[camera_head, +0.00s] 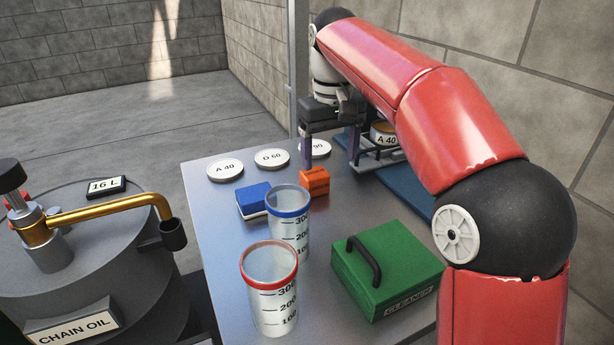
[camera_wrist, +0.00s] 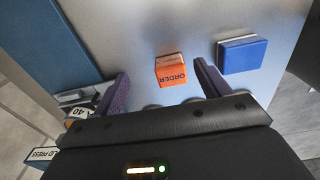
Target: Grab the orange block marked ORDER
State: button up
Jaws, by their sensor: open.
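The orange block (camera_head: 315,182) stands on the metal table, right of a blue block (camera_head: 254,200) and behind the blue-rimmed beaker (camera_head: 289,217). In the wrist view the orange block (camera_wrist: 171,73) reads ORDER and appears between the two finger tips. The blue block (camera_wrist: 242,55) is outside the fingers, to the right. My gripper (camera_head: 331,163) is open and empty, with its fingers over the back of the table, behind the orange block in the head view. The wrist view shows its purple fingers (camera_wrist: 161,76) spread wide. Nothing touches the orange block.
White discs marked A 40 (camera_head: 225,169) and D 60 (camera_head: 272,158) lie behind the blocks. A red-rimmed beaker (camera_head: 270,290) and a green CLEANER box (camera_head: 388,268) stand in front. A rack with an A 40 container (camera_head: 384,134) is right of my gripper. A CHAIN OIL drum (camera_head: 85,255) stands left.

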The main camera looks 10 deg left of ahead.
aim_at(317, 175)
jog(key=a+f, duration=0.1)
jog(key=w+a+f+b, duration=0.1)
jog(key=f, duration=0.1)
jog(key=shift+w, duration=0.2)
jog(key=f, duration=0.1)
jog(key=f+b, duration=0.1)
jog(key=f, duration=0.1)
jog(key=w+f+b, duration=0.1)
jog(key=f, duration=0.1)
jog(key=shift+a+f, duration=0.25)
jog(key=shift+a, duration=0.15)
jog(key=c, duration=1.1)
